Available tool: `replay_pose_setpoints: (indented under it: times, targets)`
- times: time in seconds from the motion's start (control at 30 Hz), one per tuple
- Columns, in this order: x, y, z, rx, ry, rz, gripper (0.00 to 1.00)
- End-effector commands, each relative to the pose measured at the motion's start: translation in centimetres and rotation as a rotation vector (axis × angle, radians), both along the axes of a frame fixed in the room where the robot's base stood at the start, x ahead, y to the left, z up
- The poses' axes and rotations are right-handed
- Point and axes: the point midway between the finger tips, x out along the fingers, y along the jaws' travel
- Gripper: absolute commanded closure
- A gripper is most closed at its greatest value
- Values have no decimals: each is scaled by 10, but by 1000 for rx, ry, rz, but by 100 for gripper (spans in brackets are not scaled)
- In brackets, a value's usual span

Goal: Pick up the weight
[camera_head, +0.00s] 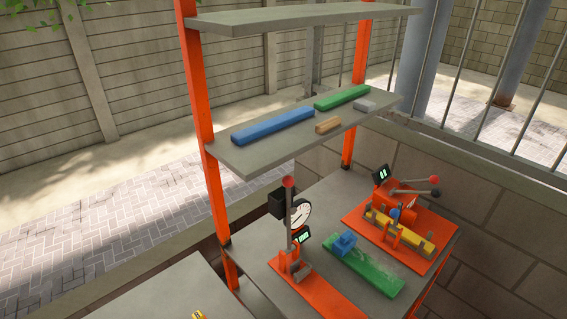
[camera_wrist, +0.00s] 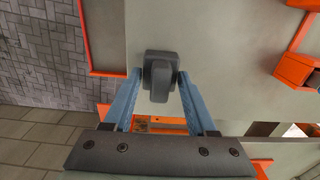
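A dark grey weight (camera_wrist: 160,70) shows in the wrist view, with a blocky body and a narrower raised part toward the camera. It appears to stand on a flat grey surface. My gripper (camera_wrist: 160,78) has its two blue fingers spread, one on each side of the weight. A narrow gap seems to show between each fingertip and the weight, so it looks open. How far the fingertips are above the surface is hard to tell. I cannot make out my gripper or this weight in the head view.
A rack with orange posts carries a middle shelf (camera_head: 226,153) with coloured bars. Its lower table holds a lever device with a dial (camera_head: 300,216), a green board (camera_head: 364,266) and an orange-based machine (camera_head: 408,250). Another grey tabletop (camera_head: 165,292) is at lower left.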

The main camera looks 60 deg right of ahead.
Motion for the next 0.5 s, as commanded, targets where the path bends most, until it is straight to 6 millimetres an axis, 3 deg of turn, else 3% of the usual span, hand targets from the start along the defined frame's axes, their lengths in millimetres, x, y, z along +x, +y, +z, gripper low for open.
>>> replay_pose_setpoints:
  times: [0.03, 0.3, 0.5]
  targets:
    - [0, 0, 0, 0, 0, 0, 54]
    - [0, 0, 0, 0, 0, 0, 100]
    - [0, 0, 0, 0, 0, 0, 100]
